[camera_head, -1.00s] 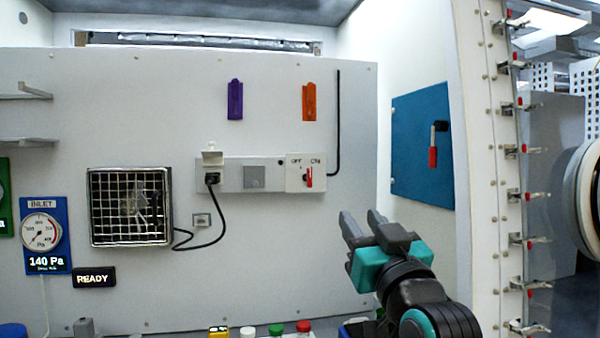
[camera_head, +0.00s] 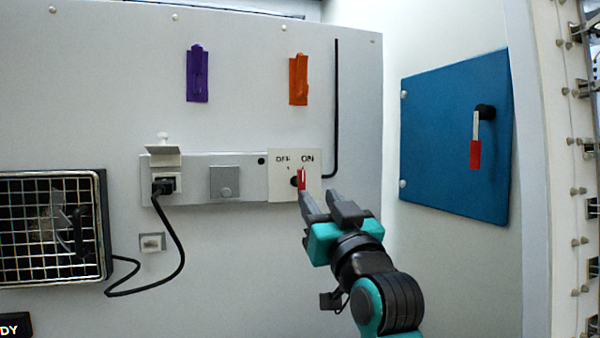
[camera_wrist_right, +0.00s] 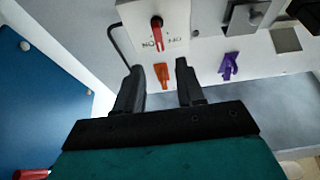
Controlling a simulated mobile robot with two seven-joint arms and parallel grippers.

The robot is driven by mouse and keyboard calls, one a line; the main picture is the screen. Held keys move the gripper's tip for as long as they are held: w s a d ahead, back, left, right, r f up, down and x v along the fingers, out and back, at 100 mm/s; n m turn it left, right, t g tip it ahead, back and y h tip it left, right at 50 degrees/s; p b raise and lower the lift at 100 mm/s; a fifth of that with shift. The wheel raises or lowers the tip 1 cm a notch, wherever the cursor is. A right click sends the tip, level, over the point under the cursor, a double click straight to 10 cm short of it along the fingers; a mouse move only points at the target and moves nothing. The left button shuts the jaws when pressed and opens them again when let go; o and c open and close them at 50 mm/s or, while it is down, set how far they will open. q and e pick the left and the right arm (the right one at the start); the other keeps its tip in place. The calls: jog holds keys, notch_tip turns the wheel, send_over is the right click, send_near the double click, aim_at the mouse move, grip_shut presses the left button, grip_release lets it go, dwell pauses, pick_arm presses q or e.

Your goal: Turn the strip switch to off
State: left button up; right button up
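The strip switch is a white plate (camera_head: 312,186) marked OFF and ON at the right end of a wall strip. Its red handle (camera_head: 302,179) points up on the ON side. In the right wrist view the red handle (camera_wrist_right: 157,36) is at the top, beyond the fingertips, leaning toward ON. My right gripper (camera_head: 320,194) is open and empty, just below and right of the handle in the head view. Its two fingers also show apart in the right wrist view (camera_wrist_right: 160,66). Contact with the switch cannot be made out. My left gripper is not in view.
The strip (camera_head: 245,187) also carries a socket with a black plug (camera_head: 163,186) and cable. Purple (camera_head: 197,75) and orange (camera_head: 299,80) holders hang above. A blue panel (camera_head: 445,170) with a red-gripped handle is at right. A grille (camera_head: 40,225) is at left.

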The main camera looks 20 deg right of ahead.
aim_at(303, 177)
jog(key=p+x, duration=0.1)
jog(key=x, duration=0.8)
jog(key=shift+w+r, duration=0.1)
jog(key=shift+w, duration=0.2)
jog(key=shift+w+p, duration=0.3)
grip_shut()
